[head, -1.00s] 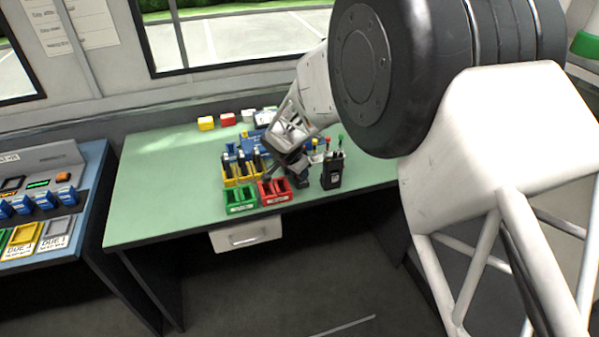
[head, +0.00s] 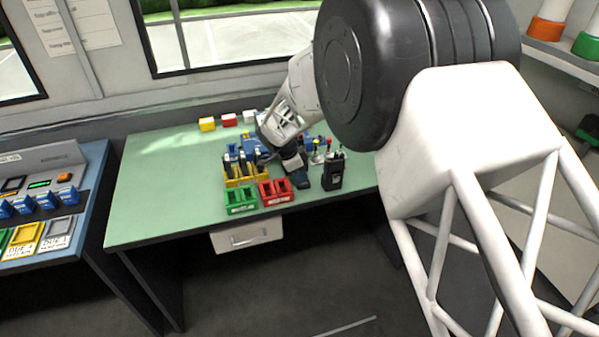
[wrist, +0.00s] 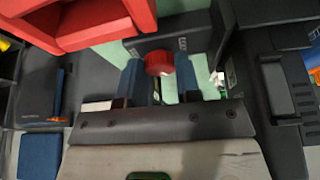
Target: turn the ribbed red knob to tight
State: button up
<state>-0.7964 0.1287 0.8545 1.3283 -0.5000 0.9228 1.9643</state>
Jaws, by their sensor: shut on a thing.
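The red knob (wrist: 158,63) shows in the wrist view between the two blue fingers of my gripper (wrist: 160,80), which are shut on it. Its ribs are too small to make out. Behind it is a dark part with small pale marks (wrist: 165,43); I cannot read the marks or tell the knob's setting. In the head view my gripper (head: 302,178) points down between the red tray and a black upright handset-like device (head: 333,172). I cannot make out the knob there.
The red tray (head: 268,201) stands close left of my gripper, with a green tray (head: 242,208) and yellow tray (head: 232,182) beyond. Small coloured blocks (head: 207,125) lie at the back. The green tabletop (head: 150,195) is clear at left.

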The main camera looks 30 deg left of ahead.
jog(key=o, duration=0.9)
jog(key=shift+o, duration=0.2)
jog(key=v, duration=0.7)
jog(key=shift+r, duration=0.35)
jog(key=shift+s+a, duration=0.1)
